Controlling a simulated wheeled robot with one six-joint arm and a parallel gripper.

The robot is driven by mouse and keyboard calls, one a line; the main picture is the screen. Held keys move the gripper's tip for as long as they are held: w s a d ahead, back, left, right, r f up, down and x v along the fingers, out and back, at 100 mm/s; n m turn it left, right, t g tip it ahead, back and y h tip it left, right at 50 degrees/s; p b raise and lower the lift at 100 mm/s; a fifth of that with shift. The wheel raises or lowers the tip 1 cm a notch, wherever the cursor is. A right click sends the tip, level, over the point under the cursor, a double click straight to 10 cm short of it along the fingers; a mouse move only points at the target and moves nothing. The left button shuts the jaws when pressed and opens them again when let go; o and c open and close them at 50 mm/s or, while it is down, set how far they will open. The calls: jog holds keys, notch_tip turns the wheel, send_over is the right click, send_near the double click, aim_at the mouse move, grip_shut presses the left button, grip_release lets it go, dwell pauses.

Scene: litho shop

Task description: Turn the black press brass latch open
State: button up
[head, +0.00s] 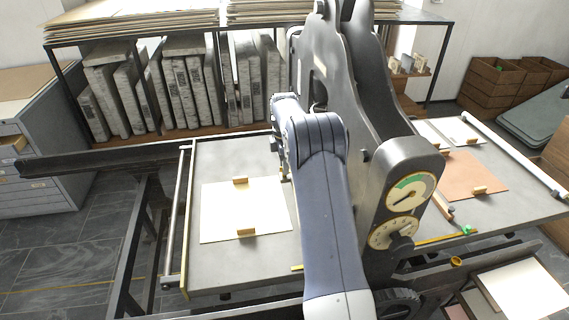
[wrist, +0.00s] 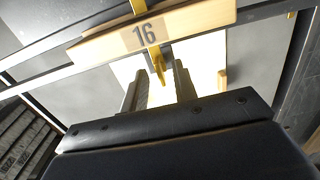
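The black press (head: 335,75) stands in the middle of the head view, with a rounded housing and two dials at its front right. In the wrist view a brass latch (wrist: 157,62) hangs in front of a wooden plate marked 16 (wrist: 150,32). My gripper (wrist: 160,88) is open, with one dark finger on each side of the latch's lower end. I cannot tell whether either finger touches the latch. In the head view my arm hides most of my gripper and the latch.
A grey press bed (head: 225,265) carries a white sheet (head: 225,217) with two small wooden blocks. A rack of stone slabs (head: 175,90) stands behind. On the right, the bed holds a brown sheet (head: 470,172). Tiled floor is open at the left.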

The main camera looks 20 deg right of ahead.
jog(key=shift+f, duration=0.1)
jog(key=shift+c, duration=0.4)
grip_shut()
jog(key=shift+m, duration=0.3)
jog(key=m+p, duration=0.1)
jog(key=m, duration=0.1)
jog(key=shift+m, duration=0.3)
jog(key=m+p, duration=0.1)
jog(key=m, duration=0.3)
jog(key=shift+m, duration=0.3)
jog(key=m+p, duration=0.1)
jog(key=m, duration=0.9)
